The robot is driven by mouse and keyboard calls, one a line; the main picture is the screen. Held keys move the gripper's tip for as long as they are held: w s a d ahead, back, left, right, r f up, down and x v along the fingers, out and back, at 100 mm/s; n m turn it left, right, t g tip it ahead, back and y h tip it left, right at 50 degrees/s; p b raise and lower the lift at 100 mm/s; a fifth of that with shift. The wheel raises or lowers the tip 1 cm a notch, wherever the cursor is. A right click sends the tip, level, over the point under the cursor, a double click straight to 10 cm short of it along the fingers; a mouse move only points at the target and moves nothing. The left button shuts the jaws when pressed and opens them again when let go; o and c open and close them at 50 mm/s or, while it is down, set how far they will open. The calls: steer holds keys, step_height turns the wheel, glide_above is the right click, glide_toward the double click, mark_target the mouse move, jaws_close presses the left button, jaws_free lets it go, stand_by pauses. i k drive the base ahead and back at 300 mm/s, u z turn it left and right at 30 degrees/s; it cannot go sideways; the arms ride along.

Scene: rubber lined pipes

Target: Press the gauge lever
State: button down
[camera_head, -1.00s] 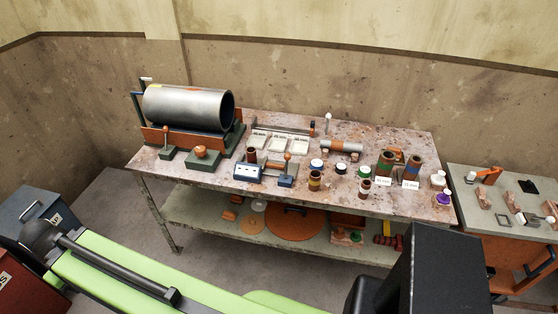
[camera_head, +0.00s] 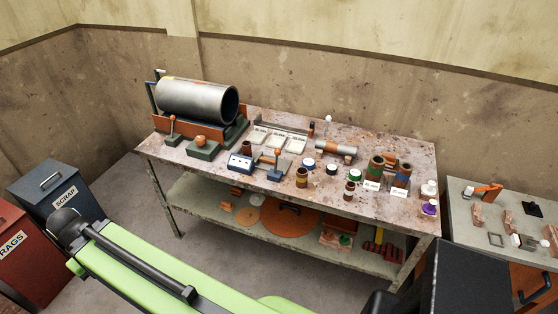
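A second lever-like device (camera_head: 272,163) with an orange top and a blue block stands near the bench's middle front, next to a blue-and-white box (camera_head: 240,163). I cannot tell which of these is the gauge lever. An orange mushroom-shaped knob (camera_head: 201,141) sits on a green base between them. My green arm crosses the bottom of the view, away from the bench. My gripper is not in view.
The workbench (camera_head: 330,193) also holds several small jars, a slim pipe (camera_head: 336,148) and banded cylinders (camera_head: 375,168). A grey scrap bin (camera_head: 50,193) and a red rags bin (camera_head: 25,240) stand at left. A side table (camera_head: 468,225) stands at right. Floor shows before the bench.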

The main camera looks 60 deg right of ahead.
mark_target(277, 152)
steer(key=u, duration=0.15)
steer(key=k, duration=0.25)
steer(key=z, duration=0.3)
steer(key=i, duration=0.8)
steer(key=u, duration=0.15)
steer(key=k, duration=0.85)
steer(key=z, duration=0.1)
steer(key=i, duration=1.45)
steer(key=u, duration=0.05)
